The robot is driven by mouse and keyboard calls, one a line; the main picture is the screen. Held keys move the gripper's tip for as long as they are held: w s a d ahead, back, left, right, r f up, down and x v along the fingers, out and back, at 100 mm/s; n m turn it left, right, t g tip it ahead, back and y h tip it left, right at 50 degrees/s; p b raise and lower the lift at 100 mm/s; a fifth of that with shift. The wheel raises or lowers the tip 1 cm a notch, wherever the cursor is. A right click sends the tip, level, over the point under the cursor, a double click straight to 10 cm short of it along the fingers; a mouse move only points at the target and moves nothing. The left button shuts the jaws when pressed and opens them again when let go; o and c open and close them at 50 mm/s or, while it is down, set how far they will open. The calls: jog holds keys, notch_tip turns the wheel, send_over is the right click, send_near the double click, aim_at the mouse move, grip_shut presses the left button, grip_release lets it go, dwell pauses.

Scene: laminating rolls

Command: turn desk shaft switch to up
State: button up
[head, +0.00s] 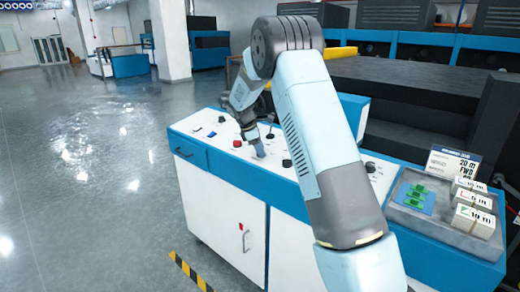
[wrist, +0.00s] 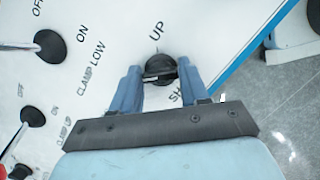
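The desk shaft switch is a round black knob (wrist: 160,66) on the white panel. The word UP is printed beyond it in the wrist view; a label starting "SH" is partly hidden by my gripper. My gripper (wrist: 160,78) has one blue finger on each side of the knob, their inner faces against it with no clear gap. In the head view my gripper (head: 259,153) points down at the desk panel (head: 215,138) and hides the switch. The exact way the knob points is hard to read.
Other black switches (wrist: 50,45) (wrist: 33,116), labelled CLAMP LOW and CLAMP UP, stand to the left in the wrist view. A red mushroom button (head: 237,143) is near my gripper. A grey tray (head: 408,222) with green pieces and labelled stacks lies at the right.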

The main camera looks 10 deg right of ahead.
jog(key=c, duration=0.6)
jog(key=shift+o, duration=0.2)
jog(key=shift+m, duration=0.3)
jog(key=m, duration=0.3)
jog(key=m+g, duration=0.1)
jog(key=m, duration=0.2)
jog(key=shift+w+g+y, duration=0.15)
jog(key=shift+g+y, duration=0.15)
jog(key=shift+y, duration=0.1)
jog(key=m+y, duration=0.1)
jog(key=m, duration=0.5)
jog(key=shift+g, duration=0.3)
jog(key=m, duration=0.2)
jog(key=m+y, duration=0.1)
jog(key=m, duration=0.2)
jog(key=shift+d+r+y, duration=0.1)
jog(key=shift+y, duration=0.2)
jog(key=shift+m, duration=0.3)
jog(key=o, duration=1.1)
jog(key=shift+c, duration=0.2)
